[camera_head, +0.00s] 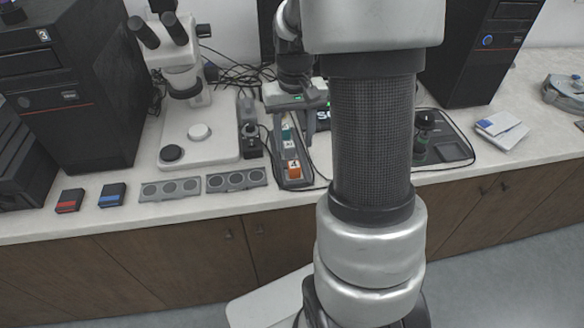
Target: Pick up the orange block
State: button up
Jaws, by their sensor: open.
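The orange block (294,169) sits in the front part of a narrow dark tray (305,182) on the counter, with a pale marked top. Other small blocks, one green (287,134), lie behind it in the same tray. My gripper (302,120) is open above the rear part of the tray, behind the orange block and apart from it. One finger hangs down on the right side of the tray; the other finger is hard to make out. My arm hides the counter just right of the tray.
A microscope (183,70) stands left of the tray, with dark cables behind. Two grey plates with round wells (237,180) lie near the front edge. Red (70,201) and blue (112,195) boxes lie farther left. A black device (455,152) and a white box (502,130) are at right.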

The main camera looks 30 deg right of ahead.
aim_at(294, 165)
jog(key=f, duration=0.6)
jog(key=f+b, duration=0.1)
jog(key=f, duration=0.2)
jog(key=shift+w+d+f, duration=0.2)
jog(key=shift+w, duration=0.1)
grip_shut()
